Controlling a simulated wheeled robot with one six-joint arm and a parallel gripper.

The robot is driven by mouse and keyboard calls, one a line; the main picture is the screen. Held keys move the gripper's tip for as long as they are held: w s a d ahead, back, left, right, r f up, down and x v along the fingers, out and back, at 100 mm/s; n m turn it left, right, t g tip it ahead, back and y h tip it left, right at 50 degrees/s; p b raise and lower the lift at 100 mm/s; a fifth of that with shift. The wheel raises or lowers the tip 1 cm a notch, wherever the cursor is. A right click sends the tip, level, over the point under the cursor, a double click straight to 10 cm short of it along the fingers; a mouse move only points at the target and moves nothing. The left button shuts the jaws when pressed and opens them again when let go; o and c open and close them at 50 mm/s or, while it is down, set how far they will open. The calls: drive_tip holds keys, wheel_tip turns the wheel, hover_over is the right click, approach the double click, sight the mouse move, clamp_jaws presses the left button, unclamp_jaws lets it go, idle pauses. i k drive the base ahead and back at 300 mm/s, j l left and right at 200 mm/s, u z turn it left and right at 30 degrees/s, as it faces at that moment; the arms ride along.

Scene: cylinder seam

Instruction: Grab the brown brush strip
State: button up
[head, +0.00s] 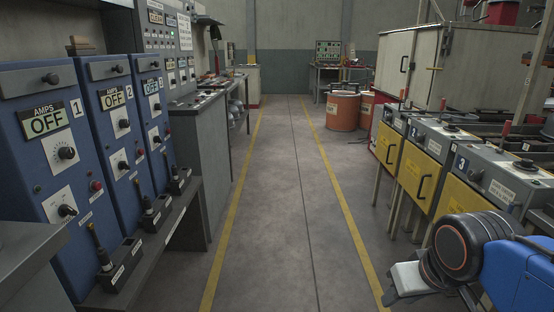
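A small brown object (82,45) sits on top of the blue cabinets at the upper left, behind the first two. It may be the brush strip, but it is too small to tell for sure. My arm shows at the lower right, with a blue link and a black round joint. My gripper (408,280) seems to be the pale and dark end part beside that joint, low over the floor. Its fingers are not clear, so I cannot tell whether it is open or shut. It is far from the brown object and across the aisle from it.
Blue cabinets marked OFF (46,120) line the left, with a low dark shelf (150,255) holding small handled blocks. Grey-and-yellow machines (425,165) line the right. An orange drum (343,110) stands farther back. The aisle floor (285,200) between yellow lines is clear.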

sight(409, 103)
drive_tip(key=i+u, duration=0.1)
drive_tip(key=i, duration=1.6)
drive_tip(key=i+z, duration=0.15)
drive_tip(key=i, duration=0.4)
drive_tip(key=i+j+z, duration=0.15)
drive_tip(key=i, duration=0.4)
drive_tip(key=i+j+z, duration=0.15)
drive_tip(key=i, duration=0.45)
